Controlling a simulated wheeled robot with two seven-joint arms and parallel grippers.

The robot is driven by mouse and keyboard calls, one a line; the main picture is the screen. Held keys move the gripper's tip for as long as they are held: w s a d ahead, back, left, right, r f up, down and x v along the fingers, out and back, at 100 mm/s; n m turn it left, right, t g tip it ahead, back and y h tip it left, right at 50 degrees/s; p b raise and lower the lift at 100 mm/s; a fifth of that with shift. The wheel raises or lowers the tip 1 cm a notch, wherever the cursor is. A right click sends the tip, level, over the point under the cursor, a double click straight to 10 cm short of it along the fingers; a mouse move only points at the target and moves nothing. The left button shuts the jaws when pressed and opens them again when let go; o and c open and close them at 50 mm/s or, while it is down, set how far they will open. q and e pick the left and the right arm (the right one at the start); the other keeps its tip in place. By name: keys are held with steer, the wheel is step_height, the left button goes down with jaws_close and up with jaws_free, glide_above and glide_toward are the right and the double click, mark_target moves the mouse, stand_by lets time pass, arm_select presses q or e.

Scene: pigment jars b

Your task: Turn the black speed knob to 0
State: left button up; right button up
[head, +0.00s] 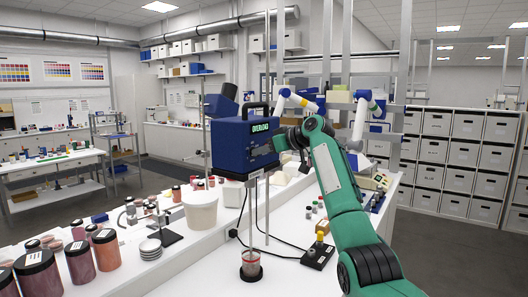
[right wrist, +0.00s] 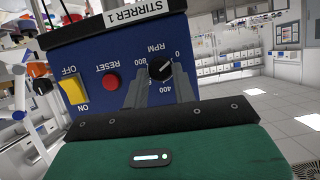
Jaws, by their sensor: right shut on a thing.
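The blue stirrer box (head: 230,145) stands on a rod above the white bench in the head view. Its front panel (right wrist: 110,60) fills the left and middle of the right wrist view, upside down. The black speed knob (right wrist: 160,69) sits among the RPM marks, with 0 to its upper right and 800 to its left. A pale line on it points to the upper right, roughly toward the 0. My right gripper (right wrist: 164,82) is shut on the knob, one finger on each side. In the head view it (head: 284,143) meets the box's right side, and the knob is hidden. My left gripper is not in view.
A red reset button (right wrist: 111,82) and a yellow switch (right wrist: 73,91) marked OFF sit beside the knob. Below the stirrer is a small beaker (head: 251,271). A white tub (head: 201,212) and several pigment jars (head: 38,272) stand to the left.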

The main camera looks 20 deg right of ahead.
steer(key=shift+r, duration=0.35)
steer(key=o, duration=0.8)
steer(key=shift+o, duration=1)
steer(key=shift+f, duration=0.2)
steer(key=b+v, duration=0.5)
steer(key=v, duration=0.9)
steer(key=shift+f, duration=0.15)
